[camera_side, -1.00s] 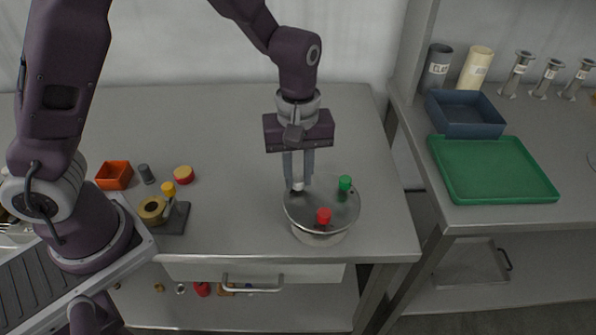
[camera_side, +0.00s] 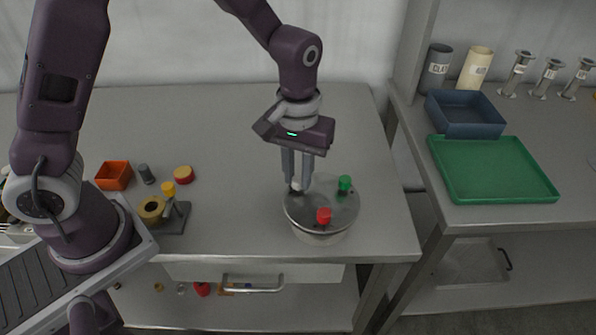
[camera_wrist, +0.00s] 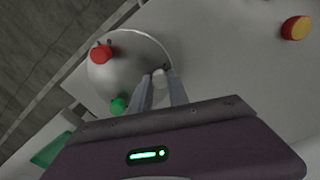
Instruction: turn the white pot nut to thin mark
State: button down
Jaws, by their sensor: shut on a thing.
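The pot (camera_side: 322,213) is a round metal tank with a lid, standing near the front right of the table; its lid (camera_wrist: 128,72) fills the upper left of the wrist view. The white nut (camera_side: 297,185) sits at the lid's back left edge and also shows between my fingers in the wrist view (camera_wrist: 159,77). A red nut (camera_side: 323,216) and a green nut (camera_side: 345,183) sit elsewhere on the lid. My gripper (camera_side: 296,186) points down and is shut on the white nut. The thin mark cannot be made out in either view.
At the left of the table are an orange box (camera_side: 114,176), a grey cylinder (camera_side: 146,174), a red and yellow round piece (camera_side: 184,175) and a dark stand with a yellow ring (camera_side: 152,209). A side bench holds a green tray (camera_side: 492,168) and a blue bin (camera_side: 465,114). The table's middle is clear.

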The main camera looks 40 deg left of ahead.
aim_at(298, 179)
jog(key=shift+m, duration=2.1)
jog(key=c, duration=1.3)
grip_release()
jog(key=shift+o, duration=0.2)
notch_tip(298, 179, up, 7)
jog(key=shift+r, duration=0.1)
